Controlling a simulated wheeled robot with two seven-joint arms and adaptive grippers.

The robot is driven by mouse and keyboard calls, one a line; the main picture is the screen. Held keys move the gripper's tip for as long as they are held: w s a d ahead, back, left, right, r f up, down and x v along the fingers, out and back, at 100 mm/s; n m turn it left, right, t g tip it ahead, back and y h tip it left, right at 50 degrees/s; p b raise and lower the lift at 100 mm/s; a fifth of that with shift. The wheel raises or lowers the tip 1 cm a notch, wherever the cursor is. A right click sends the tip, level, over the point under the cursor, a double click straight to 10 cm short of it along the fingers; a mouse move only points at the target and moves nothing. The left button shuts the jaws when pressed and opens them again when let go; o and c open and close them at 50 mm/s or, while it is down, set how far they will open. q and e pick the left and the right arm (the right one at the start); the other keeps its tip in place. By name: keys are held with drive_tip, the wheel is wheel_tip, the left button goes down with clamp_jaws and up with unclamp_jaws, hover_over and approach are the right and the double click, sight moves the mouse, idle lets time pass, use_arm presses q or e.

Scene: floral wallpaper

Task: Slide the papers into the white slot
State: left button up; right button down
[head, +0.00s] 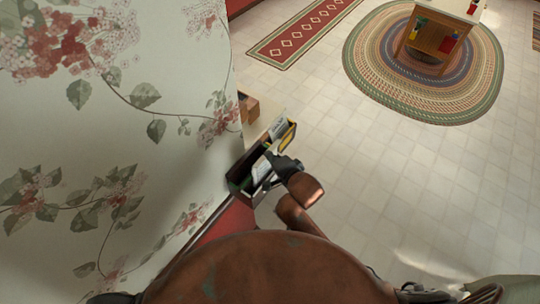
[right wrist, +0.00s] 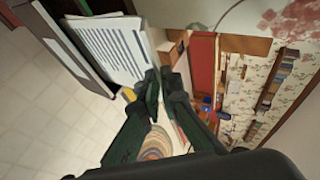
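A narrow wall-mounted holder (head: 236,187) with dark and light sides is beside the wallpapered wall in the head view. Pale papers (head: 276,128) stand in its far part, by a yellow piece. A stack of white printed papers (right wrist: 108,48) shows close up in the right wrist view, beside a grey-edged wall of the holder (right wrist: 66,42). My right gripper (head: 283,162) is at the holder's right side. Its fingertips (right wrist: 160,76) are close together at the papers' edge; whether they pinch any sheet is unclear. I cannot make out which slot is white. My left gripper is not in view.
The floral wall (head: 120,130) closes off the left side. A small wooden box (head: 248,108) is just beyond the holder. The tiled floor (head: 400,200) to the right is open, with a round braided rug (head: 375,62) under a small table (head: 445,20) farther off.

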drive_tip(key=shift+d+f+b, duration=0.1)
drive_tip(key=shift+f+b, duration=1.25)
drive_tip(key=shift+f, duration=1.45)
drive_tip(key=c, duration=2.1)
unclamp_jaws()
drive_tip(key=v, duration=1.2)
drive_tip(key=shift+s+f, duration=0.15)
